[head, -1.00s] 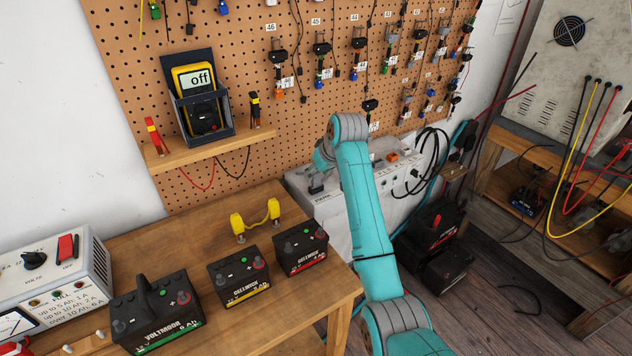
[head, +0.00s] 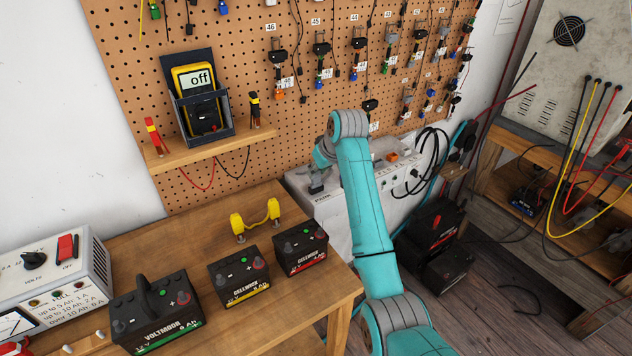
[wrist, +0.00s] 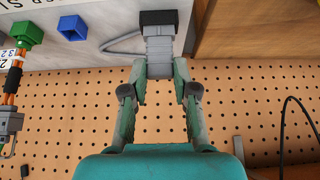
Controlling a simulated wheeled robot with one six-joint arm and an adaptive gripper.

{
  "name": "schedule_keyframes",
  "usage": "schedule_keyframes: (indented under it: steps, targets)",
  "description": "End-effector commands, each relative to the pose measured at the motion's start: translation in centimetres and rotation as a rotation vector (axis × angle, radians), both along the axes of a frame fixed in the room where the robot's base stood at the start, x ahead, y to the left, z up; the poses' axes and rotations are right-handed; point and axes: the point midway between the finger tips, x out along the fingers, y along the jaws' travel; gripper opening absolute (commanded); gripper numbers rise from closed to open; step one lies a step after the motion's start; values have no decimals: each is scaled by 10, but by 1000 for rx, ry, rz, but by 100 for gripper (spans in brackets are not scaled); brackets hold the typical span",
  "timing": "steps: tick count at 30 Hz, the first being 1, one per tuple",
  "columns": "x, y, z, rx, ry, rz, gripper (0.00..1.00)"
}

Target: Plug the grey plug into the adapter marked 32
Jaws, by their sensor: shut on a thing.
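My gripper (wrist: 161,76) is shut on a grey ribbed plug (wrist: 160,52) in the wrist view. The plug's far end meets a black block (wrist: 158,17); I cannot tell whether it is inserted or only touching. A grey cable runs left from the plug. In the head view my gripper (head: 318,178) is low over the left end of a pale box (head: 326,203), small and partly hidden by my arm. An adapter with a green connector (wrist: 28,32) and black-orange body hangs at the wrist view's left.
A blue socket (wrist: 72,27) is on the pale panel in the wrist view. The pegboard (head: 300,120) holds several numbered adapters (head: 320,60). A bench (head: 180,235) with batteries stands at left. A black cable coil (head: 425,160) hangs right of my arm.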

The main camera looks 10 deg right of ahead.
Motion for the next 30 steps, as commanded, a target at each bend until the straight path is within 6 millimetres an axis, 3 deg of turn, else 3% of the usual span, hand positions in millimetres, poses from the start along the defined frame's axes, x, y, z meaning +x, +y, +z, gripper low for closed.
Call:
schedule_keyframes:
  steps: [30]
  targets:
    - [0, 0, 31, 0, -1, 0, 0]
